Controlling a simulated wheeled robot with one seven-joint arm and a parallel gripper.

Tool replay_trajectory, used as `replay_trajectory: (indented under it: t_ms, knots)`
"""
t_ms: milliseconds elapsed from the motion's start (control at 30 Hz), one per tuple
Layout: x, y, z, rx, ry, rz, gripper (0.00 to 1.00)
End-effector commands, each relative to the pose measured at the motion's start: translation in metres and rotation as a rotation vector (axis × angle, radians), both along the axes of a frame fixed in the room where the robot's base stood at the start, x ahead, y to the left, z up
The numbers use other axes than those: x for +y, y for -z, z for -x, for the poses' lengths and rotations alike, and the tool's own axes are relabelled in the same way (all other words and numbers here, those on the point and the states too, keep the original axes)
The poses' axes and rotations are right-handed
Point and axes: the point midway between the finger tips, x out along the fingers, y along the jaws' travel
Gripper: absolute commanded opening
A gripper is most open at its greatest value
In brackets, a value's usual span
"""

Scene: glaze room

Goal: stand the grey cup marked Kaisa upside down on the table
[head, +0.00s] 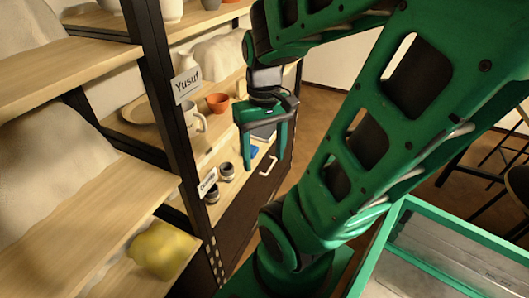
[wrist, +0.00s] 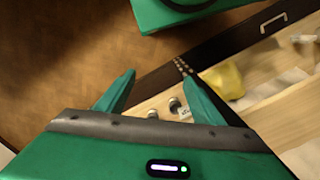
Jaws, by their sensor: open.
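Two small grey cups stand on a lower shelf in the head view, one farther back (head: 227,171) and one nearer (head: 212,192), partly behind a name card. I cannot read a name on either cup, so I cannot tell whether one is marked Kaisa. In the wrist view, two small round shapes, likely these cups, show between the fingers, one at left (wrist: 153,114) and one at right (wrist: 174,104). My gripper (head: 264,163) is open and empty, fingers pointing down, above and right of the cups. It also shows in the wrist view (wrist: 158,78). No table is clearly recognisable.
A shelf card (head: 186,84) reads Yusuf; a lower card (head: 207,183) is too small to read surely. A white jug (head: 194,118), orange bowl (head: 218,102) and blue item (head: 254,152) stand on shelves. A yellow lump (head: 158,249) lies at front left. A dark post (head: 165,100) divides the shelves.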

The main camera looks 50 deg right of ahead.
Motion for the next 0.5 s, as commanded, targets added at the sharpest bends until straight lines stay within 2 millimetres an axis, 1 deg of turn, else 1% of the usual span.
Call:
replay_trajectory:
  t_ms: [33,100,200,500]
  knots:
    - [0.003,-0.006,0.004,-0.016,0.029,0.012,0.62]
    - [0.004,-0.010,0.011,-0.024,0.072,0.023,0.62]
    - [0.005,-0.014,0.016,-0.033,0.112,0.032,0.62]
    - [0.005,-0.016,0.018,-0.035,0.131,0.034,0.62]
